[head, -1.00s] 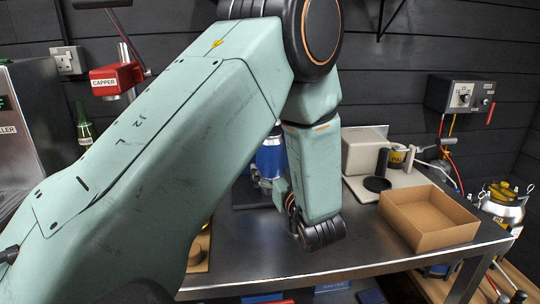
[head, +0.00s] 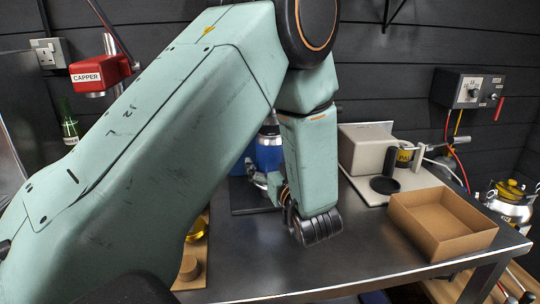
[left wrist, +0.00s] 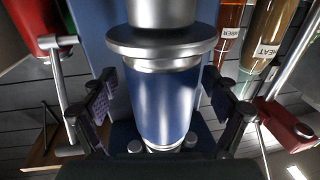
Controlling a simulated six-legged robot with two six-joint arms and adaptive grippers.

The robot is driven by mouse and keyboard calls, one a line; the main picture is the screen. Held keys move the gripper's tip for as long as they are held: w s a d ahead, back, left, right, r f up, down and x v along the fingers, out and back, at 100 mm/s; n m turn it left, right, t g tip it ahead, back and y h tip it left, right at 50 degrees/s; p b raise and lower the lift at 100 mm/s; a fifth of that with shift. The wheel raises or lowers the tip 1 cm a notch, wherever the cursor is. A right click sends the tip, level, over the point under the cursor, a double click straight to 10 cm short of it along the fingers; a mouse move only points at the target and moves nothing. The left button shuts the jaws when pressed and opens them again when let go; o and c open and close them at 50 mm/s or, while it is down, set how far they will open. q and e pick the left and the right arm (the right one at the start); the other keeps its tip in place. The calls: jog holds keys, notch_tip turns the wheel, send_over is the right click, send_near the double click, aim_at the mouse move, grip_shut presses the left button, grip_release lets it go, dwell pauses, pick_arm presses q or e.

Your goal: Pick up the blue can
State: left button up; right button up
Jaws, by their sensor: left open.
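The blue can (left wrist: 163,108) stands upright in the middle of the left wrist view, under a wide silver flange (left wrist: 160,47). In the head view, part of a blue body, apparently the can (head: 269,153), shows behind my left forearm. My left gripper (left wrist: 164,102) is open, with one dark finger on each side of the can and a visible gap to each. In the head view my left gripper (head: 262,182) is small and partly hidden by my own arm. My right gripper is not in view.
A blue upright (left wrist: 110,30) stands close behind the can. A cardboard box (head: 443,222) and a beige machine (head: 365,150) sit right on the steel bench (head: 350,255). The red capper (head: 100,75) is at left. Labelled bottles (left wrist: 265,45) show at upper right in the wrist view.

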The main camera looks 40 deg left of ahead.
pick_arm(q)
jog(key=shift+s+a+r, duration=0.1)
jog(key=shift+s+r, duration=0.2)
jog(key=shift+w+f, duration=0.2)
jog(key=shift+w, duration=0.15)
jog(key=c, duration=0.4)
jog(key=shift+s+r, duration=0.15)
jog(key=shift+s, duration=0.15)
jog(key=c, duration=0.4)
jog(key=shift+w, duration=0.2)
jog(key=c, duration=0.5)
jog(key=shift+s, duration=0.1)
jog(key=shift+c, duration=1.4)
